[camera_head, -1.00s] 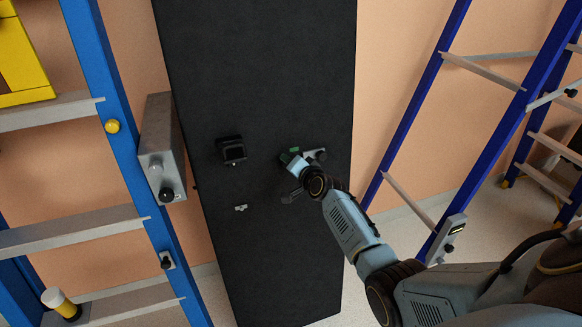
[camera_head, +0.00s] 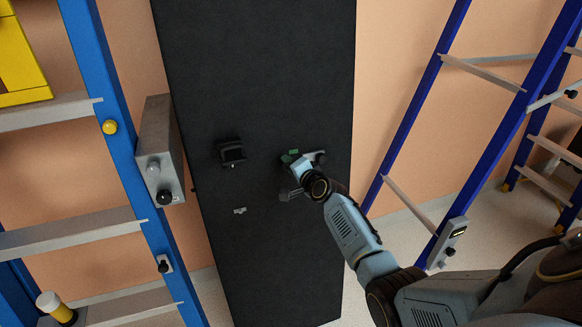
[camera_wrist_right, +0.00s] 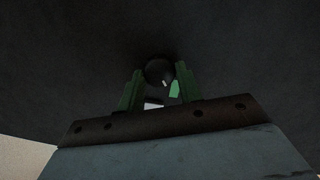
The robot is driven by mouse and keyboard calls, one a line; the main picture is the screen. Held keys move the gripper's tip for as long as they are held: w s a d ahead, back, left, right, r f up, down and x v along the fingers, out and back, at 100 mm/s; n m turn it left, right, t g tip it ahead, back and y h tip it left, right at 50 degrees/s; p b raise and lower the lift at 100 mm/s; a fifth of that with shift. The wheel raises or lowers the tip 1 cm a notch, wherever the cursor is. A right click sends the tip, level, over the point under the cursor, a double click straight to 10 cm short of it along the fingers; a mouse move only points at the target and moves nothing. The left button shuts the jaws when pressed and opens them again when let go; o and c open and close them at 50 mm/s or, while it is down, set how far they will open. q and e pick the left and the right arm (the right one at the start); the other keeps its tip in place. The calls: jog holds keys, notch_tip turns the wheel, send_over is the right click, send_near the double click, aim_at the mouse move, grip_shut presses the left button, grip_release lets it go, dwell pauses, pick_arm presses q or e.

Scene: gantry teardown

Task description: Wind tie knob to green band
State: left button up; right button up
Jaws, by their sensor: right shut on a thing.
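In the wrist view a round black knob (camera_wrist_right: 159,71) with a small pale mark sits between the green fingers of my right gripper (camera_wrist_right: 160,88), which is shut on it. A small green patch (camera_wrist_right: 174,89) shows just below the knob, beside the right finger; the mark does not point clearly at it. In the head view my right gripper (camera_head: 295,168) is against the dark panel (camera_head: 270,80), and its wrist hides the knob there. A bit of green (camera_head: 293,152) shows above the fingers. My left gripper is not in view.
A black block (camera_head: 231,152) and a small pale fitting (camera_head: 240,210) are on the panel left of my right gripper. A grey box (camera_head: 158,140) with a black knob stands by the panel's left edge. Blue ladders (camera_head: 110,130) flank the panel on both sides.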

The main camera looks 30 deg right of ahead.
jog(key=o, duration=1)
jog(key=d+p+v, duration=0.1)
jog(key=p+v, duration=0.1)
jog(key=v, duration=1.1)
jog(key=shift+s+a+p, duration=0.25)
jog(key=shift+a+p, duration=0.1)
jog(key=shift+a, duration=0.2)
